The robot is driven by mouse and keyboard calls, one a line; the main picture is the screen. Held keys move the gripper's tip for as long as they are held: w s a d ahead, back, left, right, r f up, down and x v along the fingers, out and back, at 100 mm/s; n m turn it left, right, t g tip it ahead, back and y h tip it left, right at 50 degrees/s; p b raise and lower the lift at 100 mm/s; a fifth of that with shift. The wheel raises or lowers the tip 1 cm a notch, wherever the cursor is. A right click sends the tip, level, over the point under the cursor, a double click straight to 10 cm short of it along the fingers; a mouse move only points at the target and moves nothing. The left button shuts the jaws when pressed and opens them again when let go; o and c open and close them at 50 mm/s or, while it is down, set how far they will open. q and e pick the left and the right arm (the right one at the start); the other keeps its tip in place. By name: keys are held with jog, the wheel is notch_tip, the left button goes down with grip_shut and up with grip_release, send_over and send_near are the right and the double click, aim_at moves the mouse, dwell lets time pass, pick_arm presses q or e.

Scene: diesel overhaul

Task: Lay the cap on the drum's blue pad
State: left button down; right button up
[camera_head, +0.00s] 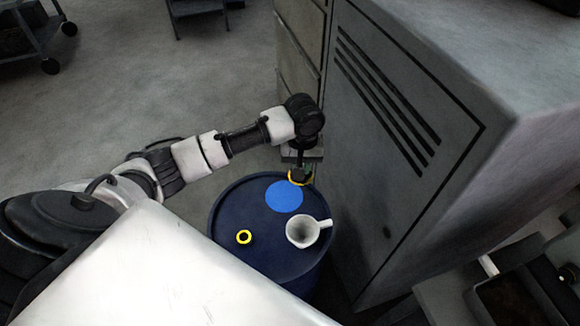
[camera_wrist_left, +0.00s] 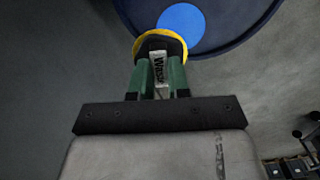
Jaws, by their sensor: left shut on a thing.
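The dark blue drum (camera_head: 245,208) stands upright, with a round bright blue pad (camera_head: 284,197) on its top near the far edge. The pad also shows in the left wrist view (camera_wrist_left: 181,26). My left gripper (camera_head: 299,176) is shut on the cap (camera_wrist_left: 160,45), a dark cap with a yellow rim and a white label with lettering. In the head view the cap is small and partly hidden by the gripper; it is near the drum's far edge, just beyond the pad. In the left wrist view it overlaps the pad's lower edge. My right gripper is not in view.
A white funnel-like cup with a handle (camera_head: 303,232) stands on the drum's right side. A yellow ring with a dark centre (camera_head: 244,237) lies on its left front. A grey louvred cabinet (camera_head: 375,140) rises close on the right. The floor to the left is open.

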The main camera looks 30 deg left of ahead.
pick_arm(q)
jog(key=w+a+f+n+b, duration=0.1)
jog(key=a+f+b, duration=0.1)
jog(key=f, duration=0.4)
jog(key=a+f+n+b, duration=0.1)
jog(key=a+f+b, duration=0.2)
jog(key=f+b, duration=0.2)
jog(key=w+a+f+n+b, duration=0.1)
jog(key=a+f+b, duration=0.1)
jog(key=f+b, duration=0.2)
jog(key=shift+w+a+f+n, duration=0.1)
jog(key=shift+w+f+n, duration=0.1)
jog(key=shift+f, duration=0.5)
jog(key=shift+w+a+f+n, duration=0.1)
jog(key=shift+w+f, duration=0.05)
jog(key=shift+f, duration=0.55)
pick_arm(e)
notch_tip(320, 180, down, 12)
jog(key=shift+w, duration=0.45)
pick_arm(q)
jog(key=shift+r, duration=0.1)
jog(key=c, duration=1)
grip_release()
jog(key=shift+d, duration=0.1)
